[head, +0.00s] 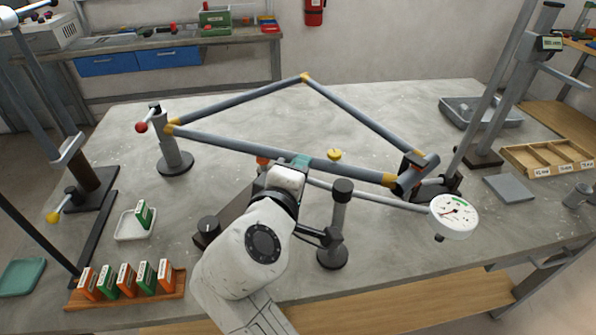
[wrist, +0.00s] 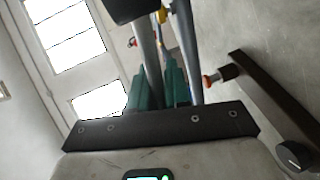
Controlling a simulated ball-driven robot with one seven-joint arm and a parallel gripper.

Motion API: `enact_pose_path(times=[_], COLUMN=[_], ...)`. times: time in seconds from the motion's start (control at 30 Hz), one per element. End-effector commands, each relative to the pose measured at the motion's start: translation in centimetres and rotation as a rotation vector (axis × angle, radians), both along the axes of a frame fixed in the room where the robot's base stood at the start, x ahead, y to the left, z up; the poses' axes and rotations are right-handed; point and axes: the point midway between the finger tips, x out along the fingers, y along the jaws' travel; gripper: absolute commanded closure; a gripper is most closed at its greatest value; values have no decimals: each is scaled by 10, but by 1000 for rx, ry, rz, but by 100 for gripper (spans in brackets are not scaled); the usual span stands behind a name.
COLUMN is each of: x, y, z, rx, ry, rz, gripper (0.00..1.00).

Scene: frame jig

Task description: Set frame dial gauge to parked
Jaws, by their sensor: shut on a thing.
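The dial gauge (head: 454,216) has a round white face with a green band and a red needle. It sits at the right end of a thin grey arm (head: 385,200), in front of the frame's right corner. The arm runs left, past a short black-topped post, to my gripper. My gripper (head: 300,161) is at the frame's near tube. In the wrist view its green fingers (wrist: 158,88) close around a grey bar, apparently the gauge's arm. The exact contact is partly hidden.
The black-topped post (head: 340,215) stands close right of my gripper. A red-knobbed clamp post (head: 174,155) is at the left corner. A rack of orange and green boxes (head: 125,283) lies front left. A grey tray (head: 480,113) and wooden divided tray (head: 548,157) are at right.

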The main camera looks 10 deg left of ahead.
Motion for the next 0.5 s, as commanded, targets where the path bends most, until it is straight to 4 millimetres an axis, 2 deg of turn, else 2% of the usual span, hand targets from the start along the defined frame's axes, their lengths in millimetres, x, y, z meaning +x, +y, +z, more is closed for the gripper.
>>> enact_pose_path(times=[0.03,0.43,0.47,0.5], x=[0,2,2,2], y=[6,5,5,5], z=[1,1,1,1], rx=[2,3,3,3], ry=[-3,-3,-3,-3], rz=[10,4,4,4], gripper=[100,100,82,78])
